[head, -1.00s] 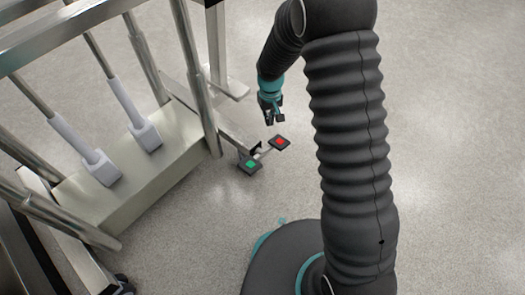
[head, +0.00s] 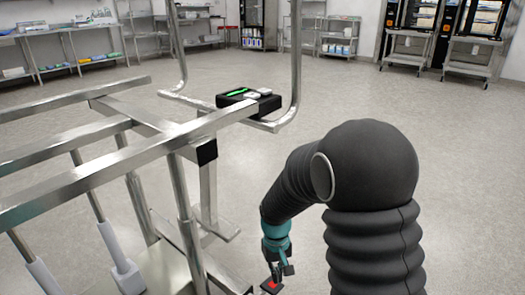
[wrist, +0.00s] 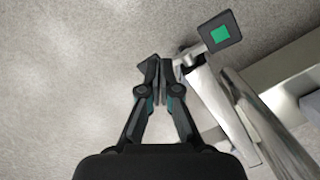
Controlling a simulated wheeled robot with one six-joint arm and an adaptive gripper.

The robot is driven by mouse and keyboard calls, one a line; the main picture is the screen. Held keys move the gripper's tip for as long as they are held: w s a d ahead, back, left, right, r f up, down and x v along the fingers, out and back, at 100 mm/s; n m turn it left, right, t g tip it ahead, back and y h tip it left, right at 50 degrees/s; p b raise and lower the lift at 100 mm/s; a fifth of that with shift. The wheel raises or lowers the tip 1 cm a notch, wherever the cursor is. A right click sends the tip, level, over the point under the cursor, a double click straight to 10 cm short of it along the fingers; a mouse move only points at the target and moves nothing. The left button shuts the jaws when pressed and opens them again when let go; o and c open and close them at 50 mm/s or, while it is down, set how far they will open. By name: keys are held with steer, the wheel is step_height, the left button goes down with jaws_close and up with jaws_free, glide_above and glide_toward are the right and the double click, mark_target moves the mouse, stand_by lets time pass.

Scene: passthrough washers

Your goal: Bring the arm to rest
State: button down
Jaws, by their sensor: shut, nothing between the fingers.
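My arm hangs bent down at the right of the trolley, and my gripper (head: 278,271) points at the floor near the bottom of the head view. In the wrist view my gripper (wrist: 160,68) has its fingers drawn together, with nothing seen held. A red-marked foot pedal (head: 271,286) shows just below the gripper at the head view's bottom edge; I cannot tell whether they touch. A green-marked pedal (wrist: 220,34) is in the wrist view, to the right of and beyond the fingertips, apart from them.
A steel-framed trolley (head: 100,180) fills the left side, close to my arm. Shelves (head: 340,38) and racks line the far wall. Open floor (head: 400,110) lies beyond and right of my arm.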

steer(key=s+d+r+m+t+p, duration=0.1)
steer(key=s+d+r, duration=0.3)
steer(key=r, duration=0.6)
steer(key=s+d+r+m+t+p, duration=0.1)
steer(key=s+d+r+t+p, duration=0.1)
steer(key=s+r, duration=0.6)
steer(key=s+d+r+m+t+p, duration=0.1)
steer(key=s+d+r+t, duration=0.3)
steer(key=r, duration=0.7)
steer(key=shift+s+d+r+p, duration=0.35)
steer(key=shift+s+d+p, duration=0.45)
steer(key=shift+s, duration=0.4)
steer(key=shift+a, duration=0.1)
